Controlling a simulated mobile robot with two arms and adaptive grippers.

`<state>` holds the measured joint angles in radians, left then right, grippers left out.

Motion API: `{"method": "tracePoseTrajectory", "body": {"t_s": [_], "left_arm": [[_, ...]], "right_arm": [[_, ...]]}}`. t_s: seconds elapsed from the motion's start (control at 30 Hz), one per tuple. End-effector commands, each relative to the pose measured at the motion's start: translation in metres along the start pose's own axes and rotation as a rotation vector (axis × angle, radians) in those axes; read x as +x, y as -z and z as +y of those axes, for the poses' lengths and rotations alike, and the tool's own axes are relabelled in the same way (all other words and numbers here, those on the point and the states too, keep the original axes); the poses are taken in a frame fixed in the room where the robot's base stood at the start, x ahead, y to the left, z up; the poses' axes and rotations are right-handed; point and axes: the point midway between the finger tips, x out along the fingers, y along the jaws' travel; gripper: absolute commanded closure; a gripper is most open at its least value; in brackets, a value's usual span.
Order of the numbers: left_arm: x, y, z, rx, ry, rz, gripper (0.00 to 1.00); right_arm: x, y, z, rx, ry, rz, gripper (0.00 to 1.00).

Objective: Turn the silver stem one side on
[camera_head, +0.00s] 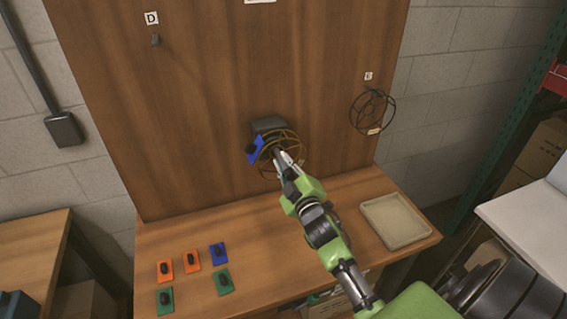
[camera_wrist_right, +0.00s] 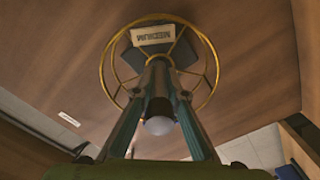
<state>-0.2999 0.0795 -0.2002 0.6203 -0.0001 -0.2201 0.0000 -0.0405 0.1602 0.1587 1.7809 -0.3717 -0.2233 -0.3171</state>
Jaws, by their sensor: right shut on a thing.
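My right gripper (camera_head: 281,157) reaches the middle of the upright wooden board and is shut at a brass wire cage (camera_head: 299,142). In the right wrist view the fingers (camera_wrist_right: 160,75) close around a grey cylinder with a pale rounded end (camera_wrist_right: 158,126), which looks like the silver stem. The brass ring of the cage (camera_wrist_right: 106,65) surrounds the fingertips, and a label reading MEDIUM shows upside down behind them. A dark block (camera_head: 268,125) on the board stands behind the cage, with a blue tag (camera_head: 255,150) at its left. The fingers hide most of the stem.
A black wire cage (camera_head: 372,111) hangs under label E at the right, and an empty peg (camera_head: 155,40) is under label D. On the bench are several coloured plates with black knobs (camera_head: 192,260) at the left and an empty beige tray (camera_head: 395,221) at the right.

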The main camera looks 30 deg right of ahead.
Motion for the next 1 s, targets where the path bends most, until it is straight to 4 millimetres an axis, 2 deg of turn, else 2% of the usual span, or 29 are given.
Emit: {"method": "tracePoseTrajectory", "body": {"t_s": [0.4, 0.43, 0.5, 0.83, 1.0], "left_arm": [[0.0, 0.0, 0.0, 0.0, 0.0, 0.0, 1.0], [0.0, 0.0, 0.0, 0.0, 0.0, 0.0, 1.0], [0.0, 0.0, 0.0, 0.0, 0.0, 0.0, 1.0], [0.0, -0.002, -0.002, 0.0, 0.002, -0.002, 1.0], [0.0, -0.002, -0.002, 0.0, 0.002, -0.002, 1.0]], "right_arm": [[0.0, 0.0, 0.0, -0.007, 0.0, 0.0, 1.0], [0.0, 0.0, 0.0, -0.007, 0.0, 0.0, 0.85], [0.0, 0.0, 0.0, -0.006, 0.0, 0.0, 0.71], [-0.001, 0.0, 0.0, -0.006, 0.0, 0.0, 0.71], [-0.014, -0.001, -0.001, -0.005, 0.002, -0.001, 0.71]]}}
